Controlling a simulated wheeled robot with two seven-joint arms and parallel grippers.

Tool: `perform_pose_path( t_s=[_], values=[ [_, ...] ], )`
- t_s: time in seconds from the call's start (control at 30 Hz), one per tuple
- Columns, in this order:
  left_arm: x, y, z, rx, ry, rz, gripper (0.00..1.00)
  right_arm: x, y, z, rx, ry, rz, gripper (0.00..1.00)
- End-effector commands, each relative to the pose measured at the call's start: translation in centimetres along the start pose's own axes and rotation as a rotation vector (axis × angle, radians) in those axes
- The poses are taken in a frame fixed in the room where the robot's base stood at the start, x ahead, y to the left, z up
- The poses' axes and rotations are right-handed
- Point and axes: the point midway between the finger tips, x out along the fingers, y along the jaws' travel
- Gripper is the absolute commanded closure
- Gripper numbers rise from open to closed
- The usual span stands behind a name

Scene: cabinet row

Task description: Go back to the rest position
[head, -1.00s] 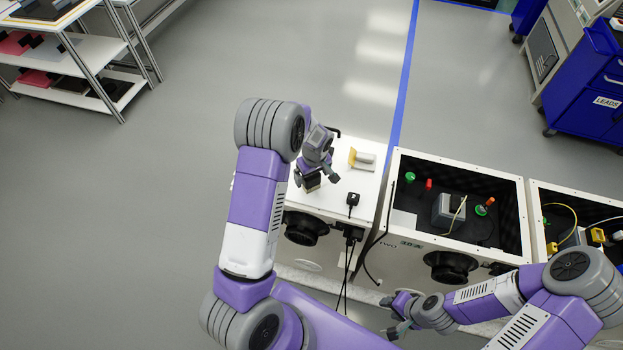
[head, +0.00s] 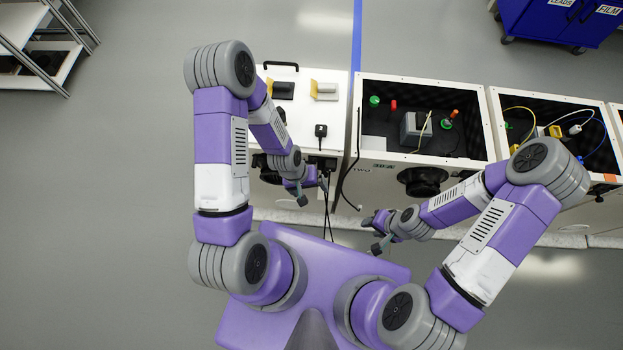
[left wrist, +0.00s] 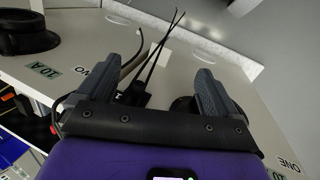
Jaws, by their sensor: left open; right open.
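My left gripper (head: 313,191) is open and empty in front of the closed white cabinet's front face, close to the hanging black cables. In the left wrist view the two fingers (left wrist: 172,92) stand wide apart, with a black plug and cables visible between and beyond them. My right gripper (head: 372,234) is open and empty in front of the middle open cabinet. Both arms are bent at the elbow, with the forearms reaching inward. Neither gripper visibly touches anything, though the gap from the left gripper to the cables cannot be told.
The closed white cabinet (head: 338,122) has a black handle, switches and a plug on top. The open cabinet (head: 480,103) beside it holds a grey box and coloured knobs. Another open cabinet (head: 594,105) lies right. A blue cart (head: 548,22) stands at the back; a shelf (head: 60,78) at left.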

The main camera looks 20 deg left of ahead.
Motion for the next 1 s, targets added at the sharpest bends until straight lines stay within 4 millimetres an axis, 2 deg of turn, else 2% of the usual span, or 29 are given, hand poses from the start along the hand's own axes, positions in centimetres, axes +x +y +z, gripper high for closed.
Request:
perform_pose_path(
  t_s=[0.03, 0.1, 0.2, 0.53, 0.83, 1.0],
  values=[
    [0.7, 0.1, 2.4, 0.036, -0.017, 0.021, 0.07, 0.0, 0.0, 0.0, 0.0, 0.0, 0.0, 0.57],
    [1.1, 0.4, 4.2, 0.083, -0.017, 0.041, 0.07, 0.0, 0.0, 0.0, 0.0, 0.0, 0.0, 0.57],
    [1.3, 0.6, 5.7, 0.122, -0.015, 0.054, 0.07, 0.0, 0.0, 0.0, 0.0, 0.0, 0.0, 0.57],
    [1.4, 0.6, 5.8, 0.135, -0.009, 0.057, 0.07, 0.1, 0.0, 0.0, 0.0, 0.0, 0.0, 0.57],
    [5.3, -0.6, 5.5, 0.134, -0.009, 0.057, 0.07, 3.9, 1.4, -0.2, 0.0, 0.0, 0.0, 0.57],
    [5.3, -0.6, 5.5, 0.134, -0.01, 0.057, 0.07, 3.9, 1.5, -0.2, 0.0, 0.0, 0.0, 0.57]
  ],
)
